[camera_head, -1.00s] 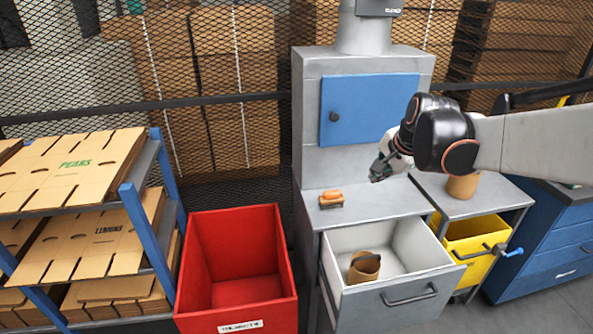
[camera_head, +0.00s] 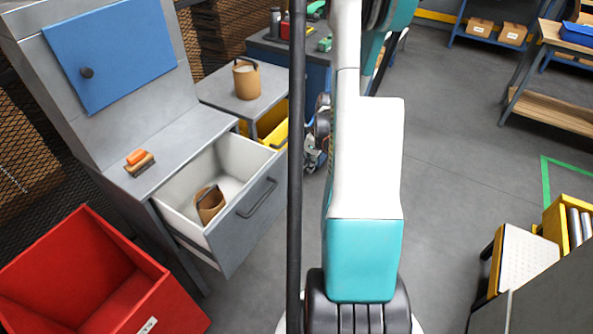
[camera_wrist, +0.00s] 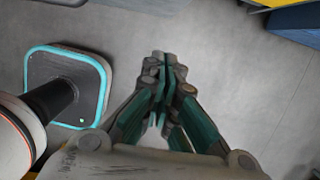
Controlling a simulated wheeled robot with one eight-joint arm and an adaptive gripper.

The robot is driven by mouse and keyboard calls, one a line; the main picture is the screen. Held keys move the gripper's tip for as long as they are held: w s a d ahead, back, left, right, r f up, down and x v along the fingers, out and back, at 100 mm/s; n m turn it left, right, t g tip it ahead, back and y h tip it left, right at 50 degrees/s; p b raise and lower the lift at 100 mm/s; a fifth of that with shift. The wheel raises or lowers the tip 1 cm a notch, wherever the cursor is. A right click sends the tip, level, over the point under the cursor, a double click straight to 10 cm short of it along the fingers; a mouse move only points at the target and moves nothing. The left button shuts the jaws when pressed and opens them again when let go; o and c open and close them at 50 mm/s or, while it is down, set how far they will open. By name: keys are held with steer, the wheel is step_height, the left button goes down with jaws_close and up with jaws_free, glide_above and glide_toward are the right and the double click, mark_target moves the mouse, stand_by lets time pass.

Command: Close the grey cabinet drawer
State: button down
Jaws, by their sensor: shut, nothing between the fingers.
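The grey cabinet drawer (camera_head: 240,222) stands pulled out from the grey cabinet (camera_head: 95,115) in the head view. Its dark bar handle (camera_head: 258,198) is on the front panel, and a brown pot (camera_head: 209,204) with a dark handle is inside it. My gripper (camera_head: 312,160) is to the right of the drawer, apart from it, and mostly hidden behind my arm and a dark pole. In the wrist view my gripper (camera_wrist: 163,62) points over bare grey floor with its fingers together and nothing between them.
A red bin (camera_head: 95,285) stands left of the drawer. An orange-topped brush (camera_head: 139,162) lies on the cabinet ledge. Behind are a small table (camera_head: 215,90) with another brown pot (camera_head: 246,80) and a yellow drawer (camera_head: 270,122). Floor (camera_head: 450,160) to the right is clear.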

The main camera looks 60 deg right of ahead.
steer(key=w+f+b, duration=0.5)
steer(key=w+f, duration=0.1)
steer(key=f, duration=0.3)
steer(key=shift+w+a, duration=0.2)
steer(key=shift+a, duration=0.05)
